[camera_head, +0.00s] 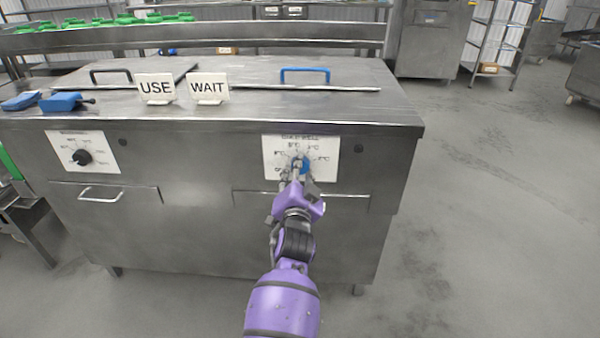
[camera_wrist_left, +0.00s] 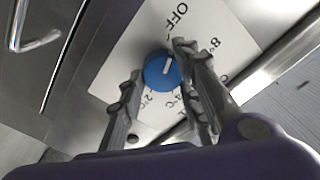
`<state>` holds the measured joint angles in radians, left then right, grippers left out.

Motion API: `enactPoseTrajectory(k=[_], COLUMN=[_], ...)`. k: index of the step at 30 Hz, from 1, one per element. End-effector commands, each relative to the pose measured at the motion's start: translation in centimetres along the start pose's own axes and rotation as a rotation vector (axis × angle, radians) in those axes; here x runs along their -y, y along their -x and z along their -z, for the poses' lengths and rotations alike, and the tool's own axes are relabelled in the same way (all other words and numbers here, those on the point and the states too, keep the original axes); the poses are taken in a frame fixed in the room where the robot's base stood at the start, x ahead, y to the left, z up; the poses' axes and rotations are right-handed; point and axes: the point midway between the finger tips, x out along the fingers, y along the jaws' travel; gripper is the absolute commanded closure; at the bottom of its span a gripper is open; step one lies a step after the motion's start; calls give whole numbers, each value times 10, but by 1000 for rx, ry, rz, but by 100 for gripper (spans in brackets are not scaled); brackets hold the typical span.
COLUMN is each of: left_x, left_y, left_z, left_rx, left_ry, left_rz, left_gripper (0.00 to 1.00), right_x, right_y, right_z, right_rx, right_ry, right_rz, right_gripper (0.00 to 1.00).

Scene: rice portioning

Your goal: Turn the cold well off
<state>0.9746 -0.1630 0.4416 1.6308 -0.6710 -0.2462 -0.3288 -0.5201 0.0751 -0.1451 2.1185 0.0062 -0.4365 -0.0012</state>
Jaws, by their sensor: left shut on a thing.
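The cold well's blue knob (camera_head: 300,163) sits on a white dial plate (camera_head: 272,158) on the right of the steel counter's front. My left gripper (camera_head: 297,172) is at the knob, with its purple arm coming up from the bottom. In the left wrist view, the blue knob (camera_wrist_left: 155,74) lies between the two fingers of the gripper (camera_wrist_left: 159,64), which is shut on it. Part of the dial's print is hidden behind the fingers. My right gripper is not in view.
A black knob (camera_head: 82,157) on another dial plate is at the left of the front. USE (camera_head: 155,88) and WAIT (camera_head: 208,87) signs stand on top, near a black lid handle (camera_head: 110,73) and a blue one (camera_head: 305,71). The floor (camera_head: 500,200) at right is clear.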

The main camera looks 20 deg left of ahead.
Motion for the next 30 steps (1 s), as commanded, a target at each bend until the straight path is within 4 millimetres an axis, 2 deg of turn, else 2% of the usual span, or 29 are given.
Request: enactPoseTrajectory(k=[1,9,26,27,30], left_x=[-8,-8,-9,-9,-9], left_y=[2,2,2,2,2], left_z=[-7,-6,-4,-3,-3], left_rx=[17,16,13,12,12], left_ry=[29,132,163,163,163], left_rz=[-14,-14,-15,-15,-15], left_gripper=[94,94,94,66,54], right_x=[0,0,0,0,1], right_y=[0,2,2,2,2], right_z=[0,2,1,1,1], right_rx=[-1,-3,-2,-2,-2], right_ry=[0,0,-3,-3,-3], right_rz=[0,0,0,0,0], right_gripper=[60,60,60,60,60])
